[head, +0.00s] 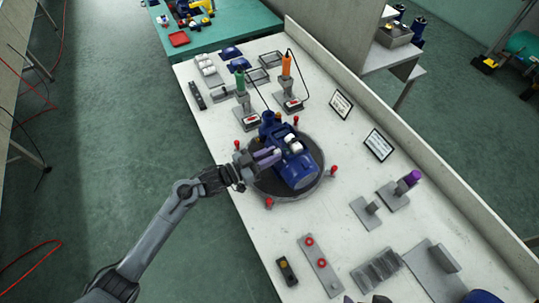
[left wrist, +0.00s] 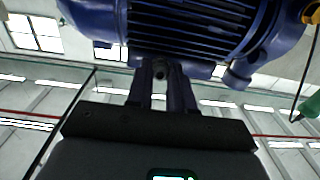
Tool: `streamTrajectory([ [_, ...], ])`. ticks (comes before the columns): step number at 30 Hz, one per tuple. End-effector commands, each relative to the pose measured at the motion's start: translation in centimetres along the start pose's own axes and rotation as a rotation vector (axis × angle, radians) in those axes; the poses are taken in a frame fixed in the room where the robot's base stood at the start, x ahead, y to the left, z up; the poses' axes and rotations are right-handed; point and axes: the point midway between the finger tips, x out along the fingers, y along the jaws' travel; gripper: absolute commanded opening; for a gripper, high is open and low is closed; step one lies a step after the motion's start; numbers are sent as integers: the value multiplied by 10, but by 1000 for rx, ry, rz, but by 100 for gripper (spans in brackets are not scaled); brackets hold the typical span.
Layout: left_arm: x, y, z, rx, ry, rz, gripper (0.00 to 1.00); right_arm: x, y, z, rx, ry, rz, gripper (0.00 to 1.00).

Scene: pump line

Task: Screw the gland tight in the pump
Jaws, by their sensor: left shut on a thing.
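The blue pump (head: 302,168) with a ribbed motor body lies on a dark round turntable (head: 262,184) with red knobs around its rim. My left gripper (head: 268,156) reaches in from the left, its fingers against the near left side of the pump. In the left wrist view the pump's finned blue body (left wrist: 190,25) fills the top. My left gripper (left wrist: 160,72) points up to its underside there, shut on a small dark round piece that seems to be the gland; the fingers and pump hide most of it. My right gripper is not in view.
A green-handled tool (head: 240,80) and an orange-handled tool (head: 286,65) stand behind the pump with cables. Framed cards (head: 378,145) and a purple-topped stand (head: 412,179) are to the right. A plate with red rings (head: 318,264) lies in front. The white bench (head: 340,215) is clear between.

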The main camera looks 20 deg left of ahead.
Motion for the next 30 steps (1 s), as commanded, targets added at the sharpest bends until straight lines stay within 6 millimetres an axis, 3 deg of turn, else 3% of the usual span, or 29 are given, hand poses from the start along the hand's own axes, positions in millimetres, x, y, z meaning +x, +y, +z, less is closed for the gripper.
streamTrajectory([
  [1, 0, 0, 0, 0, 0, 0, 23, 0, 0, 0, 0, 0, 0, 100],
  [6, 0, 0, 0, 0, 0, 0, 47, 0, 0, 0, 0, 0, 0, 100],
  [16, 0, 0, -2, -20, 0, 0, 47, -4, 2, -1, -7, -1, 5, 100],
  [24, 0, 0, -5, -209, 0, -1, 47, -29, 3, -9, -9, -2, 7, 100],
  [30, 0, 0, -1, -297, 0, 0, 47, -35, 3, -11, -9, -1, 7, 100],
])
